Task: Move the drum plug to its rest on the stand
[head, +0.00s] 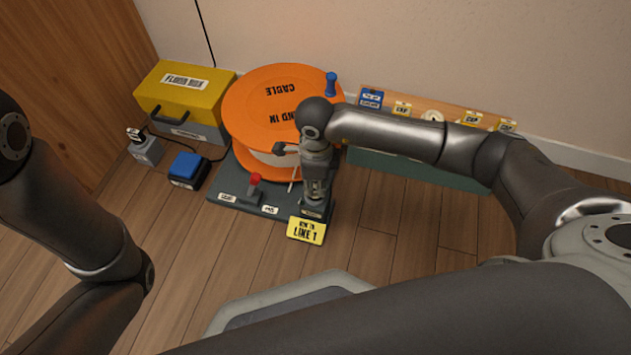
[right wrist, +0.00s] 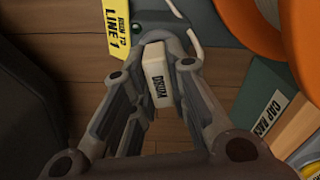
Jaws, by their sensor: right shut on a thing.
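The drum plug (right wrist: 157,75) is a pale block with a dark-lettered label in the right wrist view. My right gripper (head: 316,204) is shut on it, with a finger on each side. In the head view the gripper points down at the right front of the drum stand (head: 238,203), a dark grey base under the orange cable drum (head: 270,95). The plug is not clear there. The rest on the stand is not clearly visible; my gripper covers that corner. My left arm shows at the left, but its gripper is out of view.
A yellow "LINE 1" sign (head: 306,230) stands just in front of the gripper. A red-knobbed lever (head: 254,181) is on the base. A blue box (head: 187,168), a grey box (head: 145,150) and a yellow case (head: 183,95) stand left. A cap rack (right wrist: 270,105) is beside the drum.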

